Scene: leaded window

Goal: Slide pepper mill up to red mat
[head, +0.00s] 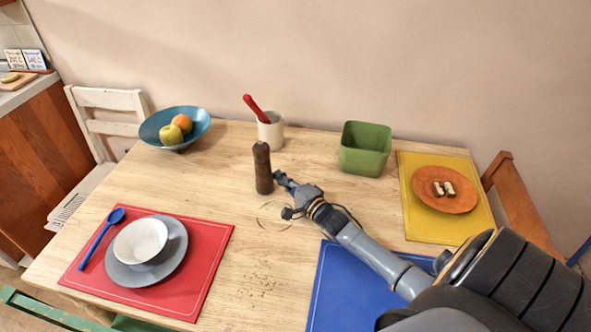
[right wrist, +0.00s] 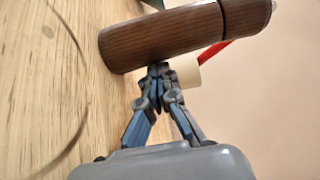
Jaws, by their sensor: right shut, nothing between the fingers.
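The dark brown pepper mill (head: 262,168) stands upright on the wooden table, right of and beyond the red mat (head: 205,262). It also shows large in the right wrist view (right wrist: 160,40), just beyond my fingertips. My right gripper (head: 283,193) is at the right side of the mill, low near the table. It is shut with nothing between its fingers. In the right wrist view my right gripper's fingertips (right wrist: 158,72) are close together at the mill's side; I cannot tell for sure whether they touch it. My left gripper is not in view.
A grey plate (head: 176,262) with a white bowl (head: 140,240) and a blue spoon (head: 101,238) are on the red mat. A cream cup (head: 270,132) stands behind the mill. A green container (head: 365,150) is to the right. Bare table lies between mill and red mat.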

